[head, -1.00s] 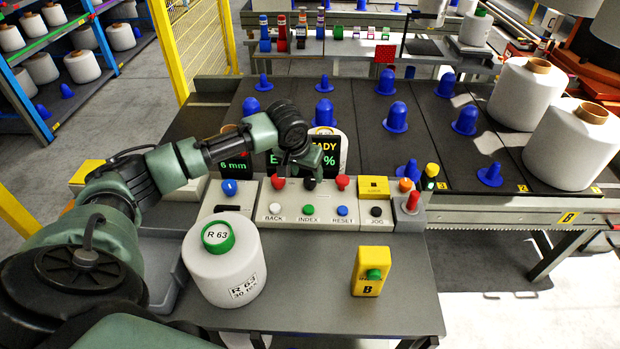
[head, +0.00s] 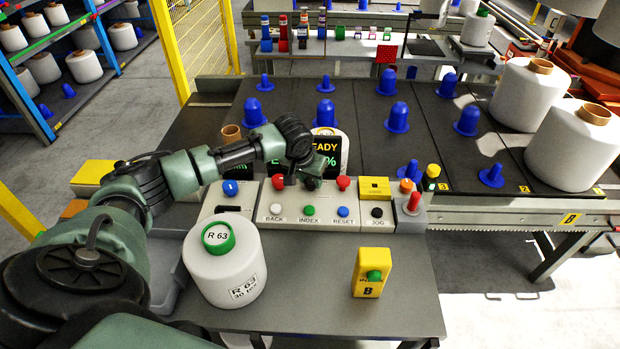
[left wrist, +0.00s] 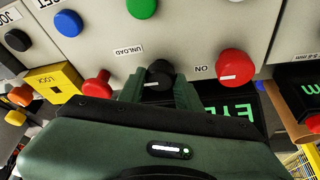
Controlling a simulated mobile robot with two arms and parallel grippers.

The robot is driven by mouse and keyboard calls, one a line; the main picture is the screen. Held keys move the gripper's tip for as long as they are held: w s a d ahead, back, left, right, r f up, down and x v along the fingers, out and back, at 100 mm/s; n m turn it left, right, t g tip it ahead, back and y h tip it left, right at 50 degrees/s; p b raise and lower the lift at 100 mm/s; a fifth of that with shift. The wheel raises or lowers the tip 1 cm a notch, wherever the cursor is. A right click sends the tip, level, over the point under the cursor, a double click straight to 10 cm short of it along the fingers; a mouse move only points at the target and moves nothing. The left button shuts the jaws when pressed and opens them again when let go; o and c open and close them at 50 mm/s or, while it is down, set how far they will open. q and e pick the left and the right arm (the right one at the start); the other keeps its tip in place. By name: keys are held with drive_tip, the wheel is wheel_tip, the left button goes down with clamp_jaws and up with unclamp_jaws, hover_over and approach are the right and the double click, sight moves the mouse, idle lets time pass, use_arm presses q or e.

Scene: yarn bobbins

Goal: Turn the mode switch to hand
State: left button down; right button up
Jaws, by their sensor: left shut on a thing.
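A black knob (head: 311,184) with a white mark sits between two red knobs on the upper row of the pale control panel (head: 262,212). My left gripper (head: 307,174) is at this knob, its fingers on either side. In the left wrist view, my left gripper (left wrist: 159,88) is shut on the black knob (left wrist: 158,70). The labels UNLOAD and ON show beside it; I cannot read a hand mark. The fingers hide part of the knob. My right gripper is not in view.
Red knobs (head: 343,183) and (left wrist: 235,68) flank the black knob closely. A yellow LOCK box (head: 375,188) stands to the right. A white bobbin (head: 224,277) and a yellow button box (head: 371,275) stand on the grey bench (head: 315,297) in front.

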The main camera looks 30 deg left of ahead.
use_arm(q)
drive_tip(key=shift+d+r+n+p, duration=0.15)
drive_tip(key=shift+n+p, duration=0.15)
drive_tip(key=shift+p, duration=0.3)
drive_tip(key=n+y+p, duration=0.1)
drive_tip(key=n+p, duration=0.1)
drive_tip(key=p, duration=0.1)
drive_tip(key=n+p, duration=0.2)
drive_tip(key=p, duration=0.1)
drive_tip(key=shift+d+g+y, duration=0.1)
drive_tip(key=shift+g+y, duration=0.3)
drive_tip(key=shift+n+y+p, duration=0.4)
drive_tip(key=shift+n+p, duration=0.6)
drive_tip(key=shift+n, duration=0.2)
drive_tip(key=shift+w+n+g+p, duration=0.1)
drive_tip(key=shift+n+g+p, duration=0.4)
drive_tip(key=shift+n, duration=0.4)
drive_tip(key=shift+y, duration=0.3)
drive_tip(key=c, duration=1)
unclamp_jaws()
